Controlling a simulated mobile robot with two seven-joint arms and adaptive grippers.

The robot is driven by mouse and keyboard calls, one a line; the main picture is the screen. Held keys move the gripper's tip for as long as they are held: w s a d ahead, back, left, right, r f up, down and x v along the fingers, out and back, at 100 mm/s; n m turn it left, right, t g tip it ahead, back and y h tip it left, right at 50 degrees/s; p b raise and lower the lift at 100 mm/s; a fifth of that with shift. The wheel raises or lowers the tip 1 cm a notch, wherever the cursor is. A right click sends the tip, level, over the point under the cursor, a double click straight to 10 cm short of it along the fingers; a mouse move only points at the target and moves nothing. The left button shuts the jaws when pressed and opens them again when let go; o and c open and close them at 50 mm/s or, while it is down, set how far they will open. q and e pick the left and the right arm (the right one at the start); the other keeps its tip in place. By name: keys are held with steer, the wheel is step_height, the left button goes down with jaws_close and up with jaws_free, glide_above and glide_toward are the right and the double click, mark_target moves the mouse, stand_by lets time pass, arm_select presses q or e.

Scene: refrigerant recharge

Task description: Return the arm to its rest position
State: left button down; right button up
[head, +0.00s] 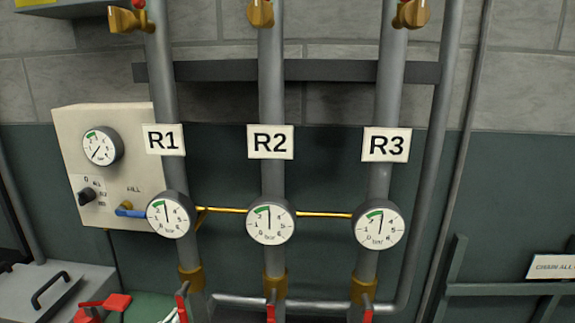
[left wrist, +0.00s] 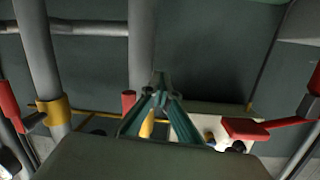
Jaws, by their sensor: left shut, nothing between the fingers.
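My left gripper (left wrist: 159,88) shows in the left wrist view. Its green fingers come together at the tips with nothing between them. A grey pipe (left wrist: 142,40) runs behind the fingertips; I cannot tell whether they touch it. A red handle (left wrist: 128,103) is just left of the fingers, and a red lever (left wrist: 245,129) is to their right. The right gripper is in neither view.
Three grey pipes carry gauges under the labels R1 (head: 164,139), R2 (head: 270,142) and R3 (head: 386,145). Red handles (head: 182,304) stick out low on the pipes. A cream panel (head: 125,122) with a blue lever (head: 130,211) is at left. A grey box (head: 60,285) stands below it.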

arm_select(q)
steer(key=s+d+f+g, duration=0.2)
steer(key=s+d+f, duration=0.1)
steer(key=s+f, duration=0.7)
steer(key=s+d+f+m+g, duration=0.1)
steer(key=s+d+f+g, duration=0.2)
steer(key=s+f, duration=0.8)
steer(key=shift+s+d+f+h, duration=0.2)
steer(key=shift+s+d+h, duration=0.1)
steer(key=shift+s+d, duration=0.15)
